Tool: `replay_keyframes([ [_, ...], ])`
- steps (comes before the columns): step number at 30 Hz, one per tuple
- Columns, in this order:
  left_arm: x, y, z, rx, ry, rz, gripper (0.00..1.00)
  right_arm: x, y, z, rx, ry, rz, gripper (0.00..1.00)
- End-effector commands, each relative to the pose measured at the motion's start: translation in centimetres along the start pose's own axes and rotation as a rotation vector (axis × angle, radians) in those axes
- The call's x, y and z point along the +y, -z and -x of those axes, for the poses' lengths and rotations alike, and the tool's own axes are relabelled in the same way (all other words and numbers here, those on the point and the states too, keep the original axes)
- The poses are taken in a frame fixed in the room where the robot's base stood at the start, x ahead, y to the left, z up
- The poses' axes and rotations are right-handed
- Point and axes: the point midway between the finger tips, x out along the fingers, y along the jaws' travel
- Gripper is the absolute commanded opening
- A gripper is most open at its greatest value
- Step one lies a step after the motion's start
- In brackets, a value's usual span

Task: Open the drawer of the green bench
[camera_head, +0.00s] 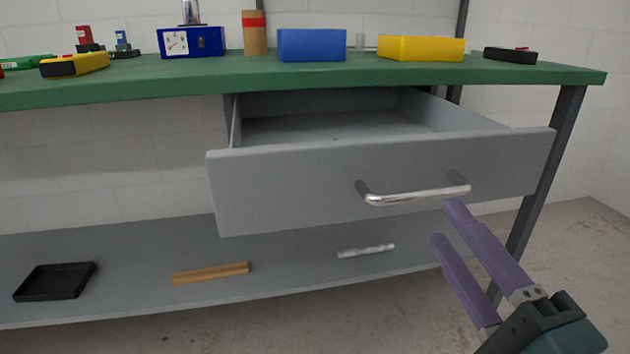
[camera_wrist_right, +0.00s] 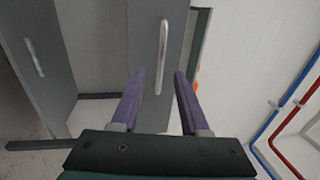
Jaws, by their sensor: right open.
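The green bench (camera_head: 200,80) has a grey drawer (camera_head: 300,185) that stands pulled out, with its inside showing from above. A silver bar handle (camera_head: 415,194) is on the drawer front, toward its right side. My right gripper (camera_head: 442,222) is open, with its purple fingers just below and in front of the handle's right end. In the right wrist view the handle (camera_wrist_right: 162,55) appears beyond and between the two spread fingers (camera_wrist_right: 158,85), apart from them. Nothing is between the fingers. My left gripper is not in view.
On the bench top stand a blue bin (camera_head: 312,45), a yellow bin (camera_head: 421,48) and several tools. The lower shelf holds a black tray (camera_head: 54,282), a wooden bar (camera_head: 211,273) and a silver rod (camera_head: 366,250). A dark bench leg (camera_head: 545,170) is right of the drawer.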

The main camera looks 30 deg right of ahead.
Motion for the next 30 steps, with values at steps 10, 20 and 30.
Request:
replay_keyframes([
  [10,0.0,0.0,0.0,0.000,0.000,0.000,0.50,-0.1,0.0,3.3,-0.001,0.002,0.000,0.45],
  [20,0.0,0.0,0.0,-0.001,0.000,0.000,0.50,-0.1,0.0,3.3,0.000,0.002,0.000,0.45],
  [30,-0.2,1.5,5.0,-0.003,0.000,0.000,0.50,-4.8,-4.2,1.4,-0.182,-0.077,0.120,0.45],
])
